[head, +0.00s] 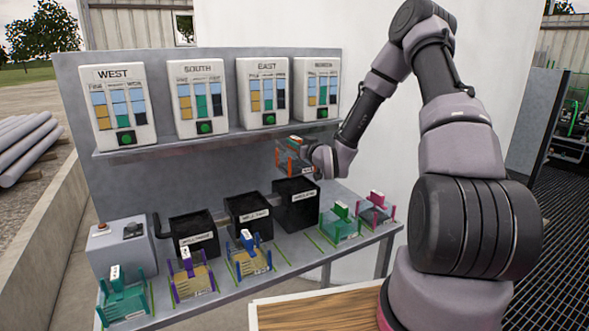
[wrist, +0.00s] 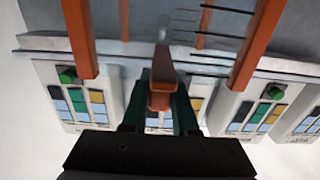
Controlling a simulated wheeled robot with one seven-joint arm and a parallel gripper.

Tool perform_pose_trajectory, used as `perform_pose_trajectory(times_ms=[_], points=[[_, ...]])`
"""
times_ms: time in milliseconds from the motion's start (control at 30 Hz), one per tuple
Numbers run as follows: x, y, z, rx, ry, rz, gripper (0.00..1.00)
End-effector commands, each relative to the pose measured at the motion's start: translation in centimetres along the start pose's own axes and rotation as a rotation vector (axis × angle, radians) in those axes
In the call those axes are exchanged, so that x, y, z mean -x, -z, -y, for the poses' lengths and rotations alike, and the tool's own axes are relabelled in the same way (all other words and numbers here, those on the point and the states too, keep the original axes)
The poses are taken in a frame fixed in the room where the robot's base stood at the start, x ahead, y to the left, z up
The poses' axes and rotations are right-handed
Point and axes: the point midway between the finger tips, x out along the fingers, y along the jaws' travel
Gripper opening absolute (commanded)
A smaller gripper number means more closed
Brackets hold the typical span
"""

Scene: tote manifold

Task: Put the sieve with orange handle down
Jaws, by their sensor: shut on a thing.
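The sieve with the orange handle (head: 290,158) is held in the air in the head view, below the shelf and above the rightmost black bin. In the wrist view its orange handle (wrist: 161,92) stands between the fingers of my gripper (wrist: 160,108), which is shut on it. Orange posts of the sieve (wrist: 79,40) rise on both sides in the wrist view. My gripper (head: 310,157) comes in from the right in the head view. The sieve's lower part is hard to make out.
Several sieves stand on the bench, among them a teal one (head: 123,298), a purple one (head: 192,278) and a green one (head: 340,224). Black bins (head: 248,218) stand behind them. A shelf (head: 200,142) with white panels is above. A grey control box (head: 120,246) is at left.

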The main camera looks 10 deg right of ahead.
Motion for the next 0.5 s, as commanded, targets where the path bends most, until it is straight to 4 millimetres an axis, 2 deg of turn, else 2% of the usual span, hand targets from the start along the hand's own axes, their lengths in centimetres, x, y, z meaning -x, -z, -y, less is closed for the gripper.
perform_pose_trajectory(times_ms=[33,233,400,500], points=[[0.0,-1.0,0.1,-0.002,0.001,0.002,0.0],[0.0,-2.9,0.1,-0.001,0.001,-0.001,0.0],[0.0,-5.5,0.0,-0.002,0.0,0.001,0.0],[0.0,-6.4,0.0,-0.001,0.0,0.0,0.0]])
